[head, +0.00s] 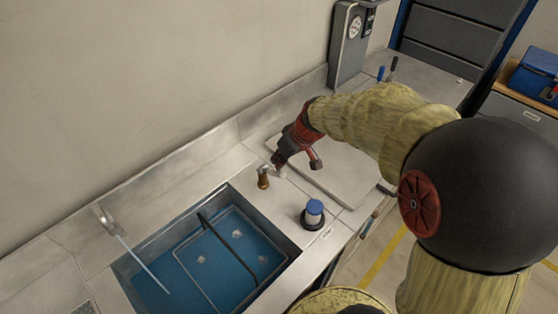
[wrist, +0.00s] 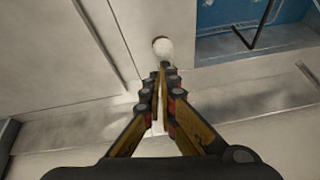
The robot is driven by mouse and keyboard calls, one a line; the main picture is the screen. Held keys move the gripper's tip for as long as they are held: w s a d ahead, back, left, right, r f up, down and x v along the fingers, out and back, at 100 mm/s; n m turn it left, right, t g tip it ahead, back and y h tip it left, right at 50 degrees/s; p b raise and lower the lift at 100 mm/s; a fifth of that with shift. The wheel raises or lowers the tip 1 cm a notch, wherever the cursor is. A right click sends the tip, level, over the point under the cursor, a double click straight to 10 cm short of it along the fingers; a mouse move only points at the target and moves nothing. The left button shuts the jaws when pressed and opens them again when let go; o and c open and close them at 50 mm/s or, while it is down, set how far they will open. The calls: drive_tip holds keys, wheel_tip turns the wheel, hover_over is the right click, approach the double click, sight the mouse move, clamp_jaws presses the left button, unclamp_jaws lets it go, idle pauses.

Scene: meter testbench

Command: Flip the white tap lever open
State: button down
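A small white rounded piece, which looks like the white tap lever (wrist: 162,47), shows just beyond my fingertips in the wrist view. In the head view a small pale bit of it (head: 281,173) shows beneath my gripper (head: 277,164), beside a brass fitting (head: 263,178) at the sink's corner. My gripper's fingers (wrist: 163,67) converge and their tips appear together, with nothing clearly held between them. The tips are very close to the white piece; I cannot tell whether they touch it. The lever's full shape and base are partly hidden.
A sink with blue water (head: 215,262) lies left of my gripper. A blue-capped container (head: 314,213) stands on the counter near the front edge. A flat pale panel (head: 345,170) lies to the right. A grey tap (head: 106,218) is at the far left, along the back wall.

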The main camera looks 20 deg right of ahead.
drive_tip(key=p+v, duration=0.3)
drive_tip(key=v, duration=0.8)
drive_tip(key=shift+d+r, duration=0.2)
drive_tip(key=shift+d, duration=0.15)
drive_tip(key=shift+s, duration=0.1)
drive_tip(key=s+a+r+m+h, duration=0.1)
drive_tip(key=s+a+r, duration=0.1)
drive_tip(key=s, duration=0.7)
drive_tip(key=s+a+r+m+t+h+b, duration=0.1)
drive_tip(key=s+a+r, duration=0.2)
drive_tip(key=s, duration=0.6)
drive_tip(key=shift+s+a+m, duration=0.35)
drive_tip(key=shift+a+m, duration=0.05)
drive_tip(key=shift+a, duration=0.5)
